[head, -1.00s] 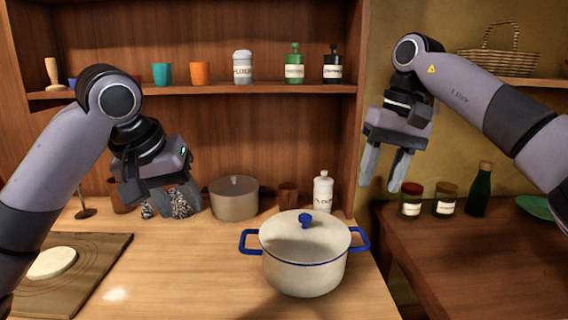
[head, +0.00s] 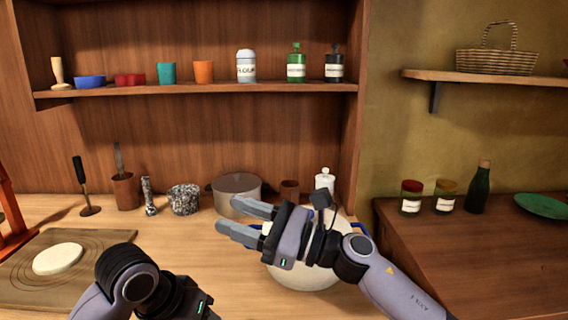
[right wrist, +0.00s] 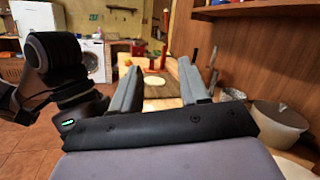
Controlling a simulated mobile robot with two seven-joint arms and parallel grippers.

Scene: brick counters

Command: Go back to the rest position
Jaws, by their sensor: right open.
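My right gripper (head: 226,214) is open and empty in the head view, its two fingers pointing left over the counter. Its fingers also show apart in the right wrist view (right wrist: 158,85). It is in front of the white pot with blue handles (head: 300,280) and hides most of it. My left arm is folded low at the bottom of the head view. Only the body of my left gripper (head: 190,302) shows there, and its fingers are out of sight. My left arm also stands at the left of the right wrist view.
A grey pot (head: 237,187), a granite mortar (head: 184,199) and a white bottle (head: 325,180) stand at the back of the counter. A board (head: 100,248) with flat dough (head: 58,259) lies at the left. Jars and a dark bottle (head: 479,188) stand on the right counter.

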